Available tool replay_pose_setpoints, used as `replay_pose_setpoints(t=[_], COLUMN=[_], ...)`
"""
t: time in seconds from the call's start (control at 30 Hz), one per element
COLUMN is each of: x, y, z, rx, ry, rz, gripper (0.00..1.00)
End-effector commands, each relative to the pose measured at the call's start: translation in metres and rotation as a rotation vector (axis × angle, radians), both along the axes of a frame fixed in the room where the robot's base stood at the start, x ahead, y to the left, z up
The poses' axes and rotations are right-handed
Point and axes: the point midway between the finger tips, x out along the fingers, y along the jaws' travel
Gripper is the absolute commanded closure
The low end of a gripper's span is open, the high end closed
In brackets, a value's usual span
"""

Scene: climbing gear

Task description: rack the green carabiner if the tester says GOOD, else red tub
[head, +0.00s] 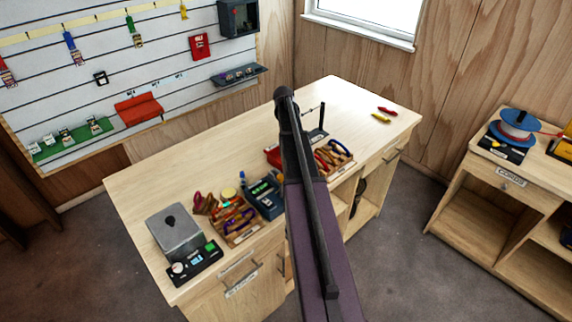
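I cannot make out a green carabiner for certain. A wooden tray (236,232) on the workbench holds small coloured gear, including purple and green pieces. Beside it stands a dark blue-grey box (266,202) with a small green display, perhaps the tester; its text is too small to read. A red container (272,156), perhaps the red tub, is partly hidden behind my arm. A second wooden tray (334,158) with red and blue loops lies right of my arm. My arm reaches over the bench; my gripper is not visible.
A grey metal-topped device (178,240) stands at the bench's left end. A slatted wall panel (150,60) carries slings, a red tray (139,109) and a green shelf (72,138). The bench's back strip (190,165) is clear.

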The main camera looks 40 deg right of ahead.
Motion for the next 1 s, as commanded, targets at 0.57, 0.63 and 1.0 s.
replay_pose_setpoints(t=[0.57, 0.63, 1.0], x=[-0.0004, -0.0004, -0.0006], y=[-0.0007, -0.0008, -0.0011], z=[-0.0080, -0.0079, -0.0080], rx=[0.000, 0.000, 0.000], ry=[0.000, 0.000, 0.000], rz=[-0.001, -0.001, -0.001], gripper=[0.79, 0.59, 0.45])
